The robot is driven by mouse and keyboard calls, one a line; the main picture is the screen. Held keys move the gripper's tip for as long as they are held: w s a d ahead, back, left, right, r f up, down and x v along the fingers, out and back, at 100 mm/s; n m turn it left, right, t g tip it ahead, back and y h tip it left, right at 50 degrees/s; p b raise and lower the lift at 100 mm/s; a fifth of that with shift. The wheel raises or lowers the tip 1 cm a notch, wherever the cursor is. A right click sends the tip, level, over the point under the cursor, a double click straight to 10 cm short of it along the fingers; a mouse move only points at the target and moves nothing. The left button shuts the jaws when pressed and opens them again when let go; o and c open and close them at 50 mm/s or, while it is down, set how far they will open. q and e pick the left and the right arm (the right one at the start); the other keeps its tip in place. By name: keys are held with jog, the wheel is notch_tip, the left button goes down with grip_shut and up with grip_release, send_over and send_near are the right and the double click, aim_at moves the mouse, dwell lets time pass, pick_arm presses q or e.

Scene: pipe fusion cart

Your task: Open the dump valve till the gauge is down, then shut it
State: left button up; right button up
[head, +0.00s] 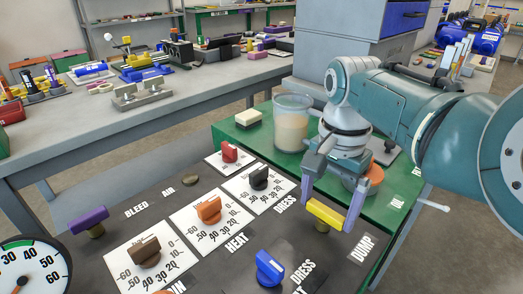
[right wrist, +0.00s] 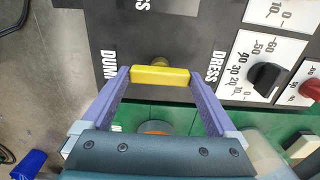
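The yellow dump valve handle (head: 327,213) sits on a brass stem at the right side of the dark panel, beside the DUMP label (head: 362,247). My right gripper (head: 331,208) has one purple finger at each end of the handle. In the right wrist view the fingers (right wrist: 161,80) press against both ends of the yellow bar (right wrist: 160,76), which lies straight across between them. The gauge (head: 35,268) is cut off at the bottom left; its 30 to 60 marks show, with a bit of orange near the lower edge, so I cannot read it surely. My left gripper is out of view.
The panel holds a purple handle (head: 89,221), a brown knob (head: 145,252), an orange knob (head: 208,209), a black knob (head: 259,177), a red knob (head: 229,151) and a blue knob (head: 269,268). A clear beaker (head: 292,124) stands on the green cart top (head: 247,140) behind.

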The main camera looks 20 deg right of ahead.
jog(key=c, duration=0.5)
jog(key=shift+n+p, duration=0.3)
jog(key=shift+n, duration=0.2)
jog(key=shift+r+n+p, duration=0.1)
jog(key=shift+n+p, duration=0.4)
jog(key=shift+n, duration=0.5)
jog(key=n+p, duration=0.1)
jog(key=n, duration=0.2)
jog(key=shift+n, duration=0.4)
jog(key=n, duration=0.6)
jog(key=shift+p, duration=0.4)
jog(key=n, duration=0.4)
jog(key=shift+n, duration=0.8)
